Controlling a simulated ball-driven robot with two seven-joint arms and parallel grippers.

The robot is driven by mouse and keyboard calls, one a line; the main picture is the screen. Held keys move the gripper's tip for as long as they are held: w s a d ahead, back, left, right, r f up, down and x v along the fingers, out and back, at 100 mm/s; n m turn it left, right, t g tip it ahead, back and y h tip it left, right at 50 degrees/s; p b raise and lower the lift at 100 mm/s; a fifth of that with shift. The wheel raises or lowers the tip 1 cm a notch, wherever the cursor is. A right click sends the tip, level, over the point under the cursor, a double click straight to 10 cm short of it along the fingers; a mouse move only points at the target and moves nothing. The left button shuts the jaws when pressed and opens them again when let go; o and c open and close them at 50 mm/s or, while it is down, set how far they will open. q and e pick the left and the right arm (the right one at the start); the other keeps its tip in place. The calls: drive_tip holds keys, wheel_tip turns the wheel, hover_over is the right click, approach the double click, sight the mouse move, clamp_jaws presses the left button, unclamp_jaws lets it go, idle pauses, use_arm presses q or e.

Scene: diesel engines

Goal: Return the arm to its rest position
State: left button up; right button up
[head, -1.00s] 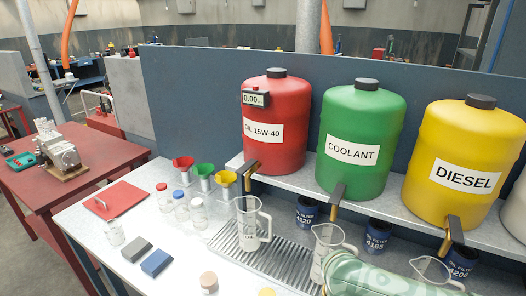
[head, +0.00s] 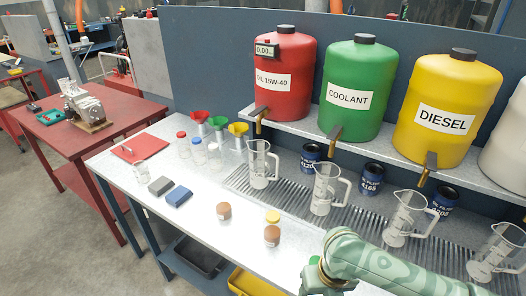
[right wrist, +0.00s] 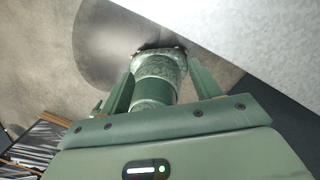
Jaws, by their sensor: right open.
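My right arm (head: 390,264) is green and comes in at the lower right of the head view, in front of the bench. Grey floor lies beyond the fingers, and a pale flat surface fills the upper right. My left arm and gripper are not in view.
The bench (head: 178,220) holds several clear jugs, such as one jug (head: 325,192) on the drip grate. Red (head: 285,100), green (head: 352,112) and yellow (head: 440,125) tanks stand on the shelf behind. A yellow bin (head: 245,282) is under the bench.

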drive_tip(key=s+a+r+m+t+y, duration=0.1)
drive_tip(key=s+a+m+t+y, duration=0.15)
drive_tip(key=a+m, duration=0.3)
drive_tip(key=s+d+r+m+t+h, duration=0.2)
drive_tip(key=s+d+m+h, duration=0.25)
drive_tip(key=d+m, duration=0.7)
drive_tip(key=s+d+r+m+t+h, duration=0.1)
drive_tip(key=s+d+m+h, duration=0.35)
drive_tip(key=d+m, duration=0.75)
drive_tip(key=s+a+f+m+g+y+b, duration=0.1)
drive_tip(key=s+a+f+g+y+b, duration=0.15)
drive_tip(key=f, duration=1.35)
drive_tip(key=s+a+f+m+g+y+b, duration=0.15)
drive_tip(key=s+a+f, duration=0.25)
drive_tip(key=f, duration=1.3)
use_arm(q)
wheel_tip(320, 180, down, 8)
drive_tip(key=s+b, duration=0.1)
drive_tip(key=b, duration=0.2)
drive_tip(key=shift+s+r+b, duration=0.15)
drive_tip(key=shift+b, duration=0.2)
use_arm(e)
drive_tip(key=s+f+m+g+y, duration=0.1)
drive_tip(key=s+f+m, duration=0.1)
drive_tip(key=s+f, duration=1.3)
drive_tip(key=s, duration=0.2)
drive_tip(key=shift+s+d, duration=0.25)
drive_tip(key=shift+s, duration=0.15)
